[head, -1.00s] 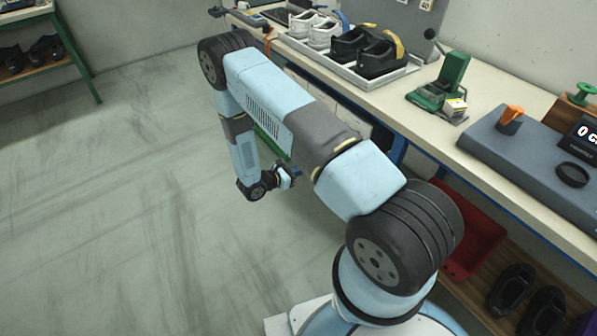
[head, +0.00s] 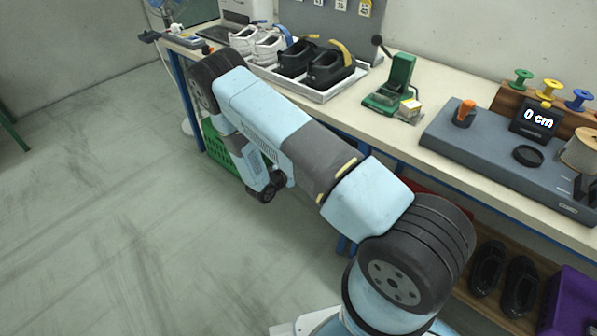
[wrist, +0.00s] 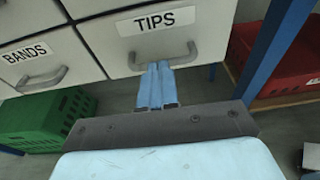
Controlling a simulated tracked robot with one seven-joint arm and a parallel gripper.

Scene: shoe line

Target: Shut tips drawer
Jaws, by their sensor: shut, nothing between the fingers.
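The tips drawer (wrist: 180,28) shows in the wrist view as a pale front with a TIPS label and a grey bar handle (wrist: 165,57). How far it stands out from its cabinet is hard to tell from this angle. My gripper (wrist: 156,66) is shut and empty, its pale blue fingers together at the drawer front. The fingertips overlap the middle of the handle in the picture; I cannot tell whether they touch it. In the head view my arm hides the drawer fronts and most of my gripper.
The bands drawer (wrist: 35,57) is to the left. A green crate (wrist: 42,118) stands below it, and a red bin (wrist: 285,62) is right of a blue bench leg (wrist: 272,48). The bench top (head: 430,80) carries a shoe tray (head: 318,95) and a green press (head: 395,85). Open floor lies left.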

